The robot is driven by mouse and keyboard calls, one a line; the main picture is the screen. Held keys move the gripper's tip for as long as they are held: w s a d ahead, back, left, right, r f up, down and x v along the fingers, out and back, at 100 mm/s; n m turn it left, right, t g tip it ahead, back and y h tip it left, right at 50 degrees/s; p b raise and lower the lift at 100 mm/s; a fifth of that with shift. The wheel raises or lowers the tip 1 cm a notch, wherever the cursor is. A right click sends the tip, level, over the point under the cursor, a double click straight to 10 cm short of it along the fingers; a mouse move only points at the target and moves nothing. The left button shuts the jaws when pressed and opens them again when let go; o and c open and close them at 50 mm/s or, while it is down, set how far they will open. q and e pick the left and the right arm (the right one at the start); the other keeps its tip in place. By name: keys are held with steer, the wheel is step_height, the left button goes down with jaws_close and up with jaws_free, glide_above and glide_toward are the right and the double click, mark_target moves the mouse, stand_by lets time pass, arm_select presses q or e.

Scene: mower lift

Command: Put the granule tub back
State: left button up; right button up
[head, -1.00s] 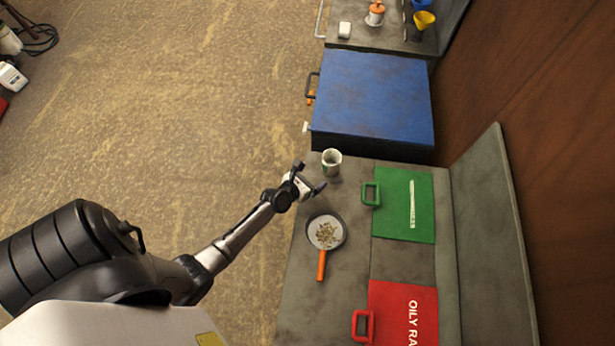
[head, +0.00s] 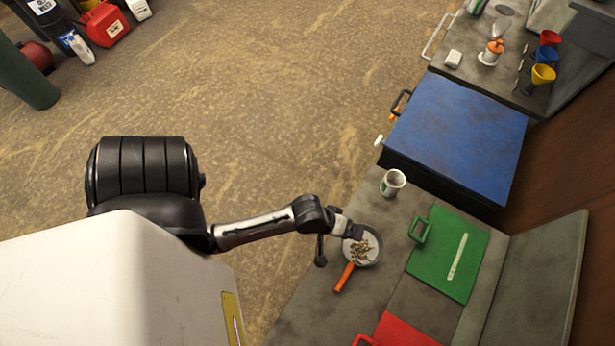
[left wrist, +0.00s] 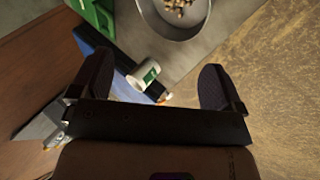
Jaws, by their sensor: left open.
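A small white tub with a green mark (head: 393,182), which looks like the granule tub, stands upright on the grey bench near the blue box. It also shows between my fingers in the left wrist view (left wrist: 146,76), farther off and not held. A dark-rimmed pan with an orange handle (head: 346,277) holds brown granules (head: 362,249) on the bench. My left gripper (head: 340,243) is open and empty at the pan's left edge, partly covering its rim; whether it touches cannot be told. Its spread fingers show in the left wrist view (left wrist: 156,85). My right gripper is out of view.
A blue box (head: 455,135) stands behind the tub. Funnels (head: 543,75) stand at the far right. Bare bench lies between tub and pan; open floor lies left.

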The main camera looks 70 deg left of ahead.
arm_select(q)
steer(key=s+r+m+g+y, duration=0.2)
steer(key=s+r+m, duration=0.4)
steer(key=s+m, duration=0.4)
steer(key=shift+s+d+r+m+g, duration=0.35)
steer(key=shift+m+g, duration=0.35)
steer(key=shift+m, duration=0.4)
steer(key=shift+w, duration=0.1)
steer(key=shift+c, duration=0.4)
